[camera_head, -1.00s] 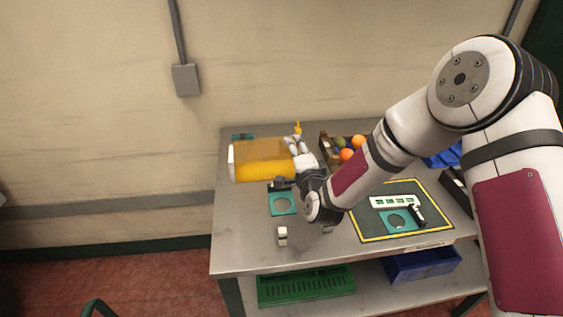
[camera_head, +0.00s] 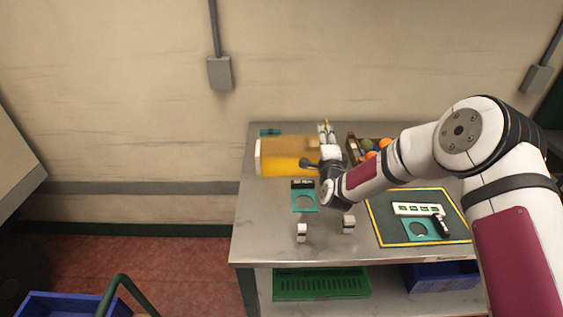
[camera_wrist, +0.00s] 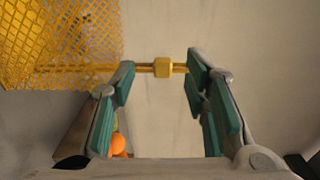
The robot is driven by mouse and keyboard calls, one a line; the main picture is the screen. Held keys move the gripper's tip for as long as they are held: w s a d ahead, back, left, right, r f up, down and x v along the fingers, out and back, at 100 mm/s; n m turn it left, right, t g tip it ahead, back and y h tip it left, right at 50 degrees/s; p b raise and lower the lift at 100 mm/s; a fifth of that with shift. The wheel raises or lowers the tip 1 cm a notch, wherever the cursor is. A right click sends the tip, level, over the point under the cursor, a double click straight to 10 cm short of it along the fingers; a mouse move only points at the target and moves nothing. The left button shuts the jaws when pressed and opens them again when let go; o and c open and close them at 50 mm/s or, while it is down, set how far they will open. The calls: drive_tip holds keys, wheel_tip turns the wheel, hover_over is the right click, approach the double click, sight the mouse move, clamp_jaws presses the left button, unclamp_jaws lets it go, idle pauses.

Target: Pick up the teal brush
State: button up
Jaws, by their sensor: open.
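A small teal and dark item (camera_head: 270,132) lies at the back left of the table, behind the yellow see-through guard. It may be the teal brush, but it is too small to tell. My gripper (camera_head: 326,132) is over the back of the table, to the right of the guard and of that item. In the wrist view my gripper (camera_wrist: 160,95) is open, with teal pads on its fingers and nothing held. A yellow rod with a yellow block (camera_wrist: 163,69) shows across the gap between the fingers. No brush shows in the wrist view.
The yellow guard (camera_head: 285,165) stands left of my gripper; its mesh (camera_wrist: 60,40) fills the wrist view's upper left. A brown crate (camera_head: 351,148) with fruit is to the right. A yellow-edged mat (camera_head: 385,228) lies right.

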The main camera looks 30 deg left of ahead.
drive_tip(key=shift+x, duration=2.4)
drive_tip(key=shift+r, duration=0.15)
clamp_jaws()
